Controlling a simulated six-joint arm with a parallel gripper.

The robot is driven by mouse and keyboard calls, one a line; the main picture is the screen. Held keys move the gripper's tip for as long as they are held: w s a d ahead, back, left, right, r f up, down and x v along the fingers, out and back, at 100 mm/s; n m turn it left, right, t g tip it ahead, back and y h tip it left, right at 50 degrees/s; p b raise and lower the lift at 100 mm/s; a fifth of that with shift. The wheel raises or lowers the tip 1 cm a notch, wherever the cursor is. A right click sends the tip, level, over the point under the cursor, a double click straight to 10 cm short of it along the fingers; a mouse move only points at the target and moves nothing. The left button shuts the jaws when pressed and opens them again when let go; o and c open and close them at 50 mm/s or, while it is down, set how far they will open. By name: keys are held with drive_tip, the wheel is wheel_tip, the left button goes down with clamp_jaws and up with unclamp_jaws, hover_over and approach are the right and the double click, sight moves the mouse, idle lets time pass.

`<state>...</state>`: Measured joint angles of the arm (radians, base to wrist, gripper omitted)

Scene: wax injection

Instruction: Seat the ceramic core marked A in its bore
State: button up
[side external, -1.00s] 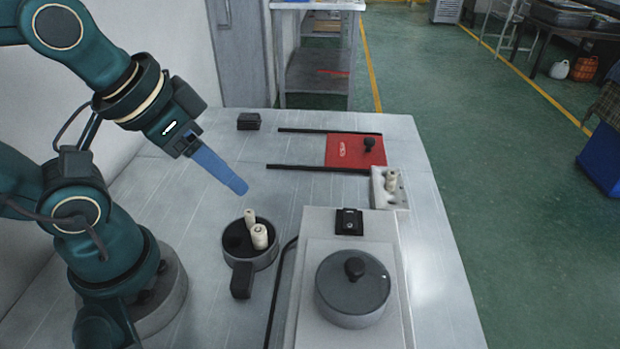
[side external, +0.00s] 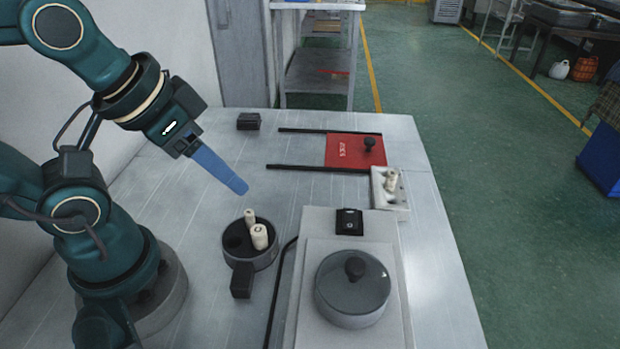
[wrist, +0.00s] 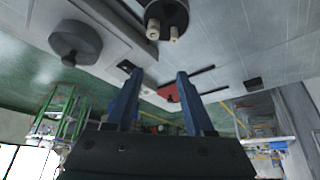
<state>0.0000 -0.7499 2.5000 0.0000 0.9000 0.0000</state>
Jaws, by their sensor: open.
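Two cream ceramic cores stand in a dark round pan (side external: 237,262), a taller one (side external: 259,237) and a thinner one (side external: 249,217). The wrist view also shows the pan (wrist: 178,8) at the top with both cores. Another cream core (side external: 391,181) stands in a white block (side external: 402,203) at the right. I cannot read a letter on any core, so I cannot tell which is A. My gripper (side external: 243,189) hangs tilted above the table, above and behind the pan in the side view. Its blue fingers (wrist: 158,74) are apart with nothing between them.
A red plate (side external: 345,152) with a black knob lies between two black rails (side external: 318,168). A pale machine (side external: 305,300) with a lidded grey pot (side external: 352,296) stands at the front right. A small black block (side external: 248,121) lies at the back. The table left of the rails is clear.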

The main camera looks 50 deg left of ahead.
drive_tip(key=shift+c, duration=1.4)
drive_tip(key=m+g+y, duration=0.2)
drive_tip(key=m+g, duration=0.6)
hover_over(250, 212)
drive_tip(key=w+d, duration=0.1)
drive_tip(key=w, duration=0.1)
drive_tip(key=x, duration=0.3)
drive_tip(key=d+x, duration=0.1)
drive_tip(key=x, duration=0.1)
drive_tip(key=shift+w+f, duration=0.25)
drive_tip(key=shift+w, duration=0.05)
drive_tip(key=shift+x, duration=3.1)
